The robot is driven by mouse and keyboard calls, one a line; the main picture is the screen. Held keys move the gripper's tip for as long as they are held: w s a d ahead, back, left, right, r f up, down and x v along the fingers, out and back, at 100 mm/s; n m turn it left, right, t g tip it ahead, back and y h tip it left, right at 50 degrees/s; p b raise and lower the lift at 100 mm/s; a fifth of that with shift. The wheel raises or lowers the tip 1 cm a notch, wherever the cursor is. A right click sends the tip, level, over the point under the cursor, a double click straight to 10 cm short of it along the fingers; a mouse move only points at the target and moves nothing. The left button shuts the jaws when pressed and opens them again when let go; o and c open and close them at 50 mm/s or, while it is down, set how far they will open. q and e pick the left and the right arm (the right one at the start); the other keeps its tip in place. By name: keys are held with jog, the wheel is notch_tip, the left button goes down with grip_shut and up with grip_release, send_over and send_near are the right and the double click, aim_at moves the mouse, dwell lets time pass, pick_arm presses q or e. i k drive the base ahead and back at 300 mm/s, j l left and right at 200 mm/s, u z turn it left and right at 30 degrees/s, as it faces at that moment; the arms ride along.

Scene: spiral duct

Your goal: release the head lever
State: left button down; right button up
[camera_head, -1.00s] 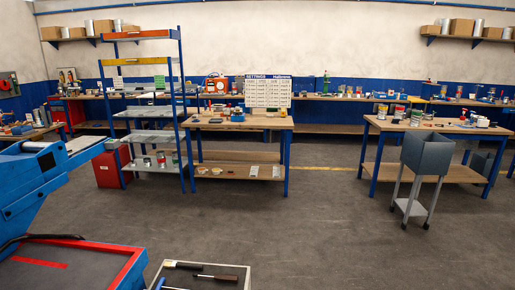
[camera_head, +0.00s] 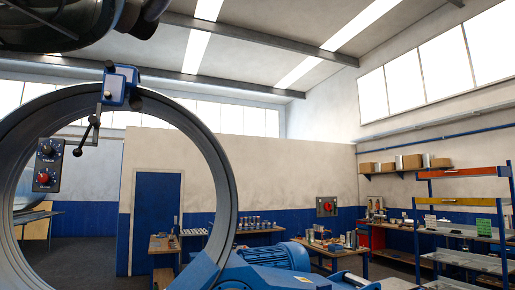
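A large grey metal ring (camera_head: 222,165) fills the left of the head view, with its open middle facing me. A blue block (camera_head: 120,85) is fixed at its top. A dark lever (camera_head: 87,133) with ball ends hangs from this block, slightly tilted; it looks like the head lever. I cannot tell whether it is locked or loose. A small control box (camera_head: 48,165) with a black knob and a red knob shows inside the ring. Neither of my grippers is in view.
A large dark rounded body (camera_head: 70,22) overhangs at the top left. A blue motor (camera_head: 275,256) sits low beside the ring. Behind are a blue door (camera_head: 156,221), workbenches with small items, and a shelf rack (camera_head: 465,202) at the right.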

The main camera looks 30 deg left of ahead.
aim_at(93, 121)
jog(key=u, duration=2.1)
